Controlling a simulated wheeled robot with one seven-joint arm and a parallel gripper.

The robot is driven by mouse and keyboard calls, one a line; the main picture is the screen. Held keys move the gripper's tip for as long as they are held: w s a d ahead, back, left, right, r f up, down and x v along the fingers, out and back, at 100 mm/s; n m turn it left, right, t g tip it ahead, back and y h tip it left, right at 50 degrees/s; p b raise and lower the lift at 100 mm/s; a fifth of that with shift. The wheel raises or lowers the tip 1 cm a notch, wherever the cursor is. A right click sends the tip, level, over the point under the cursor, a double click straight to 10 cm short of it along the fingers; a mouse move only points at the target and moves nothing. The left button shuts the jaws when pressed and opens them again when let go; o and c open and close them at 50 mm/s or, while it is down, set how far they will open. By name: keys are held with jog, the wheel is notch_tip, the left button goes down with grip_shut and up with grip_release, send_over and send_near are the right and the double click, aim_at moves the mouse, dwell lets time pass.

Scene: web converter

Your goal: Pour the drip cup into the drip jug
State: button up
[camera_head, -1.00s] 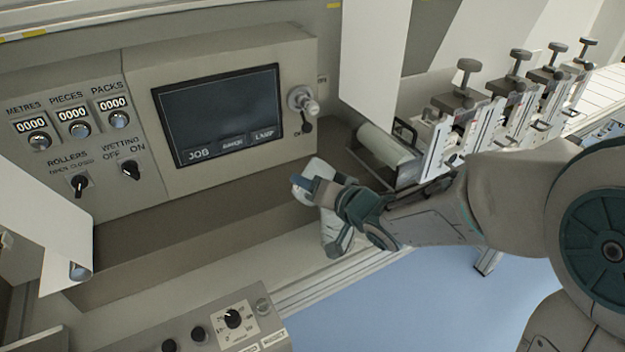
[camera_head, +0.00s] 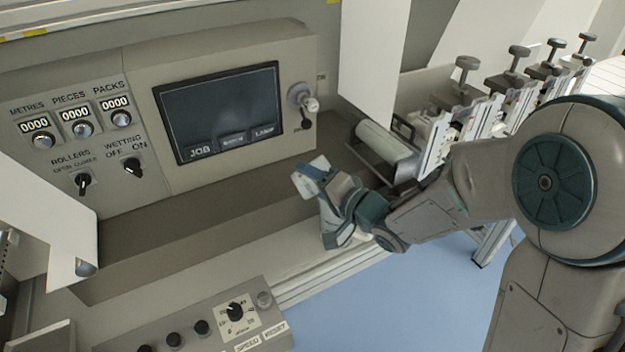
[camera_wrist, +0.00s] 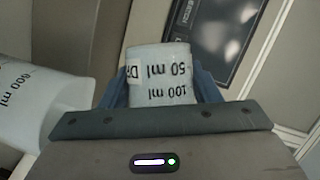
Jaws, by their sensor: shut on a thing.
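The drip cup (camera_wrist: 160,75) is a small whitish cup with 50 ml and 100 ml marks. It sits between the blue fingers of my gripper (camera_wrist: 160,90) in the wrist view. In the head view my gripper (camera_head: 314,172) is shut on the cup over the machine's ledge, below the screen; the cup looks tilted there. The drip jug (camera_wrist: 45,110) is a larger whitish vessel with a 600 ml mark, left of the cup in the wrist view and cut by the frame edge. In the head view my gripper and wrist hide most of the jug. No liquid can be made out.
A control panel with a dark screen (camera_head: 220,112) stands behind the ledge (camera_head: 190,235). A white roller (camera_head: 385,140) and several clamp units (camera_head: 463,95) are to the right. A knob panel (camera_head: 215,325) is in front. Blue floor (camera_head: 400,300) lies below.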

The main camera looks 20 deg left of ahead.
jog(key=shift+w+d+r+m+y+p, duration=0.2)
jog(key=shift+r+m+y+p, duration=0.35)
jog(key=shift+m, duration=0.45)
jog(key=shift+w+d+r+m+y+p, duration=0.15)
jog(key=shift+w+r+m+y+p, duration=0.2)
jog(key=shift+m+p, duration=0.5)
jog(key=shift+s, duration=0.15)
